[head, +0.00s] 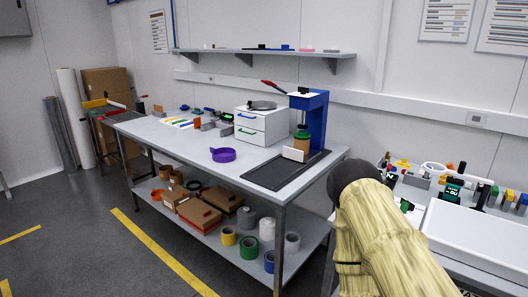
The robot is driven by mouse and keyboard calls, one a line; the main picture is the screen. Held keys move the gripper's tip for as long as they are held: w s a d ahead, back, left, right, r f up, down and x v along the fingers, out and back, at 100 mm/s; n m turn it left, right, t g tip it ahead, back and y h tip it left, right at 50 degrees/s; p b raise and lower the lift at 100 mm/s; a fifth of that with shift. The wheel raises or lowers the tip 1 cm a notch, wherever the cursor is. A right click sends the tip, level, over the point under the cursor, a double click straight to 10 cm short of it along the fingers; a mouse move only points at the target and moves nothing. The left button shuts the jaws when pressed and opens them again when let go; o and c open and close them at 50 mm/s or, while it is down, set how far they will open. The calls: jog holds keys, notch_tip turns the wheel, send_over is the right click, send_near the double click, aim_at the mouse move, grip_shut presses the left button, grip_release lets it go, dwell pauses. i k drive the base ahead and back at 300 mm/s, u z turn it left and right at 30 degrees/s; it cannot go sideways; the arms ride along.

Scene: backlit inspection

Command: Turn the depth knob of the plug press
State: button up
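The plug press (318,118) appears to be the blue C-shaped frame at the right end of the grey workbench. A red-tipped lever (268,84) reaches out from its top to the left. A brown, green-topped cylinder (301,144) stands under its head, with a small white plate (292,155) in front. I cannot make out which part is the depth knob at this size. My arm, in a cream cover with a dark rounded end, fills the lower right, in front of and to the right of the bench. No gripper fingers show.
The press stands on a dark mat (262,177) on the workbench (185,149). A white drawer unit (262,127) and a purple ring-shaped item (223,155) are to its left. A second bench with a white tray (480,235) is at right. Open floor lies front left.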

aim_at(302, 90)
jog(key=z, duration=0.2)
jog(key=i, duration=0.6)
jog(key=z, duration=0.25)
jog(key=k, duration=0.5)
jog(key=u, duration=0.85)
jog(key=i, duration=1.15)
jog(key=z, duration=0.45)
